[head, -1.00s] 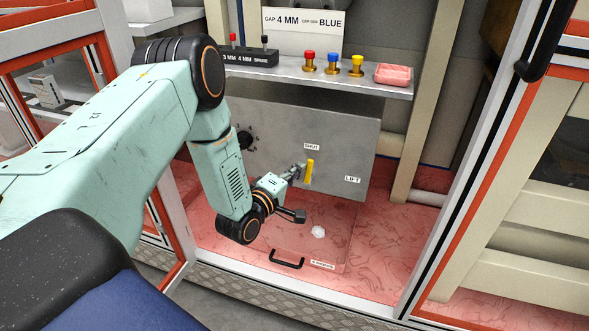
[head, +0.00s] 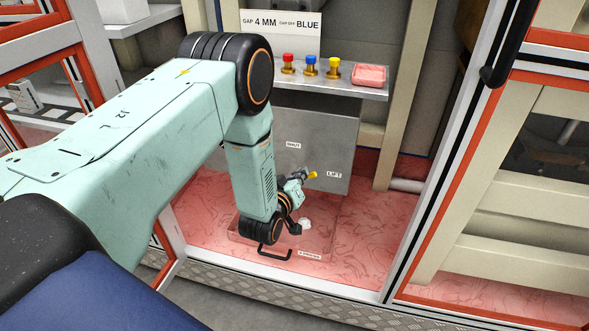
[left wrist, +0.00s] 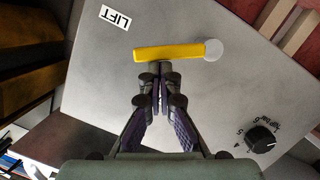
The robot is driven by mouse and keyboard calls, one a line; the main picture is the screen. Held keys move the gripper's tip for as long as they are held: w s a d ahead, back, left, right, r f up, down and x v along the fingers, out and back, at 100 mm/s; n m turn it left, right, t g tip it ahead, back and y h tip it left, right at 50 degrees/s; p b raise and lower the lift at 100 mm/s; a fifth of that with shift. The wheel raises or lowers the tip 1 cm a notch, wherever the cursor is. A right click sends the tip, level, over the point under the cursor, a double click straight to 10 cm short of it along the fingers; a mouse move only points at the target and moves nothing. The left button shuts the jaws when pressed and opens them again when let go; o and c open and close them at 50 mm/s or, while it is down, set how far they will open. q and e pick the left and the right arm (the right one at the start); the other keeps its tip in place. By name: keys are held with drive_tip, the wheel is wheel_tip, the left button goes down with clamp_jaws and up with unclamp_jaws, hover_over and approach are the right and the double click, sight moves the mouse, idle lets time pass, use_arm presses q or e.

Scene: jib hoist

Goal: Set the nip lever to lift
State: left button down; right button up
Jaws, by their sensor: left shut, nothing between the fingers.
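The yellow nip lever (left wrist: 170,53) crosses the grey panel in the left wrist view, with its round pale pivot (left wrist: 213,50) at its right end. Its free end points left, below and to the right of the LIFT label (left wrist: 115,18). My left gripper (left wrist: 160,70) is shut and empty, its fingertips at the lever's lower edge; I cannot tell if they touch. In the head view the lever's yellow end (head: 312,175) shows just left of the LIFT label (head: 334,175), below the SHUT label (head: 293,145). My left gripper (head: 303,178) and wrist hide the rest of it. My right gripper is out of view.
A shelf above the panel holds red, blue and yellow knobs (head: 310,66) and a pink tray (head: 369,75). A black knob (left wrist: 262,138) sits on the panel. Below is a clear lid with a black handle (head: 274,253). An upright frame post (head: 440,150) stands right.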

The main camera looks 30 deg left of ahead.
use_arm(q)
drive_tip(key=shift+w+d+f+m+y, duration=0.25)
drive_tip(key=shift+d+f+m, duration=0.45)
drive_tip(key=shift+m, duration=0.4)
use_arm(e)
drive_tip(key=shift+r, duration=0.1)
use_arm(q)
drive_tip(key=shift+d+f, duration=0.1)
